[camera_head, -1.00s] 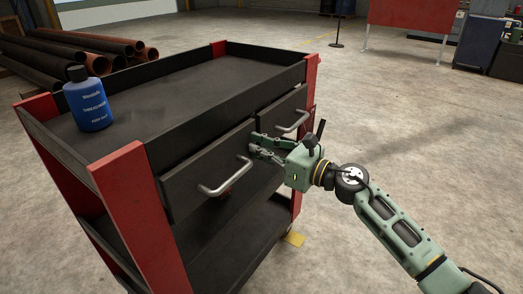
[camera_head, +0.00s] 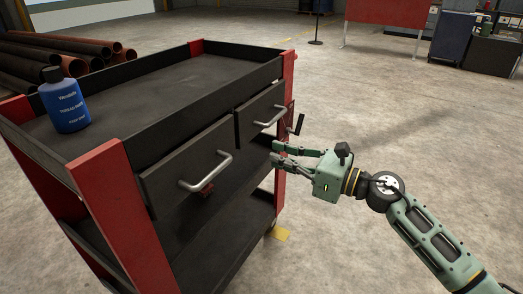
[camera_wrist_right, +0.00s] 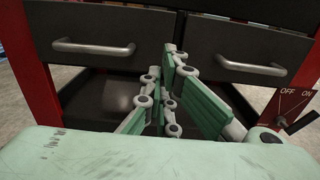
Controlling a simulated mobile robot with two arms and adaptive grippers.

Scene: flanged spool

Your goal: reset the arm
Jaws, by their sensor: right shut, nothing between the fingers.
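My right gripper (camera_head: 275,154) is shut and empty. It is held in front of the black and red cart, apart from the drawer fronts and below the far drawer's handle. In the right wrist view its green fingers (camera_wrist_right: 172,88) point at the cart between the two drawers. The near drawer (camera_head: 165,180) has a metal handle (camera_head: 207,172), and the far drawer (camera_head: 245,122) has another (camera_head: 270,118). Both handles also show in the right wrist view. My left gripper is not in view.
A blue bottle (camera_head: 66,105) stands on the cart's top tray (camera_head: 165,95). A black lever (camera_head: 299,124) sits on the cart's far side, by an OFF/ON plate (camera_wrist_right: 288,102). Pipes (camera_head: 75,55) lie behind. A small red thing (camera_head: 207,190) shows below the near handle.

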